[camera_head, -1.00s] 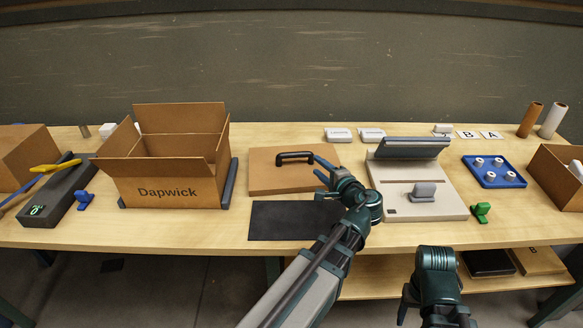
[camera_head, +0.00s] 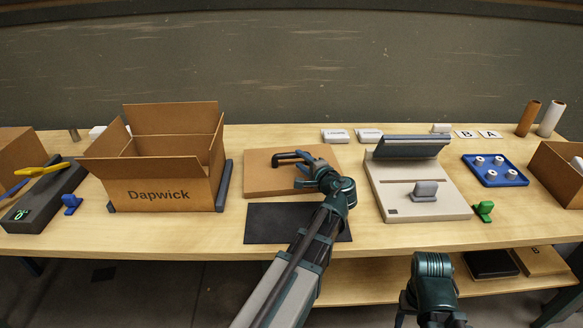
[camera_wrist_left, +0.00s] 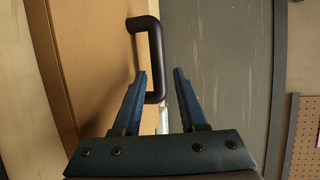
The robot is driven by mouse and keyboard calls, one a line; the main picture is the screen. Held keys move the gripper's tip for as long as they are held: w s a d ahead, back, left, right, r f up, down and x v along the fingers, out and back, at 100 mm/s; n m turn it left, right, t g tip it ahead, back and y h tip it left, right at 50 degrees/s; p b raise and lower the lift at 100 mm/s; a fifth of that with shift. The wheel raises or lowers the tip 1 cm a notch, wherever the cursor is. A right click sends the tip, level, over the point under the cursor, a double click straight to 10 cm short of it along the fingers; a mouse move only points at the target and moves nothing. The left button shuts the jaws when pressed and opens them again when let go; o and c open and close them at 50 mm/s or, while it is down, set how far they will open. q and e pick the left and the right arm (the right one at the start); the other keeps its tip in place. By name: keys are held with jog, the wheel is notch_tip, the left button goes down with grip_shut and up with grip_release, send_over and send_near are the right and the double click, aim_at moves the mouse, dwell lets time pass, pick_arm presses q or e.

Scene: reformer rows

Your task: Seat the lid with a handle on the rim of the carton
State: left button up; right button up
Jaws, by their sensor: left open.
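The lid (camera_head: 262,181) is a flat brown panel lying on the table, with a black bar handle (camera_head: 283,156) on top. The open carton (camera_head: 165,185), marked Dapwick, stands to its left with its flaps spread up and outward. My left gripper (camera_head: 303,172) is open just right of the handle, above the lid. In the left wrist view my open jaws (camera_wrist_left: 160,75) point toward the handle (camera_wrist_left: 155,50). The handle's near end shows by the left fingertip; I cannot tell whether they touch. My right gripper (camera_head: 408,312) hangs low in front of the table, its jaws unclear.
A black mat (camera_head: 268,222) lies in front of the lid. A beige device (camera_head: 430,205) with a raised dark cover stands to the right. Dark rails (camera_head: 225,185) flank the carton. A blue tray (camera_head: 495,170) and another box (camera_head: 558,175) are farther right.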

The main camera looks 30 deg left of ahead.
aim_at(296, 157)
pick_arm(q)
jog(key=shift+w+a, duration=0.15)
jog(key=shift+a, duration=0.05)
jog(key=b+x, duration=0.1)
jog(key=x, duration=0.4)
jog(key=shift+w+f, duration=0.15)
jog(key=shift+w, duration=0.05)
jog(key=shift+d, duration=0.1)
grip_shut()
